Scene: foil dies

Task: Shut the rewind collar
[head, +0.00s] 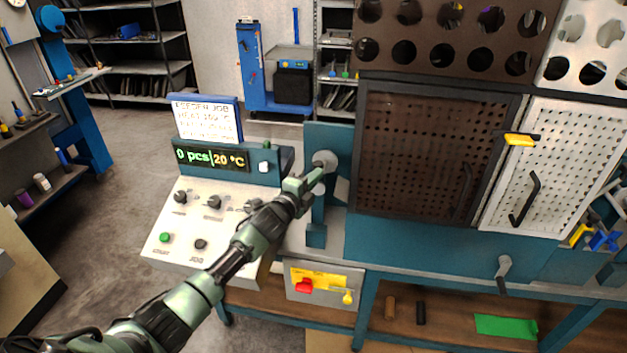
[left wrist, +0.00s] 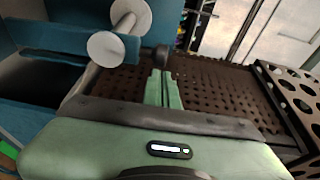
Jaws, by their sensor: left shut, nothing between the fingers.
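My left gripper (head: 314,178) is shut and empty, beside the teal upright at the left end of the machine. A pale grey round roll or hub (head: 325,159) on that upright sits just above the fingertips. I cannot tell whether the fingertips touch the knob. Pale cylinders (left wrist: 105,49) stand to its left. I cannot tell for sure which part is the rewind collar. My right gripper is not in view.
The control panel (head: 185,222) with knobs and a display stands left of the upright. A brown perforated door (head: 420,145) and a white perforated door (head: 550,150) close the machine's front at right. A grey lever (head: 504,268) sticks out below them. Open floor lies at left.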

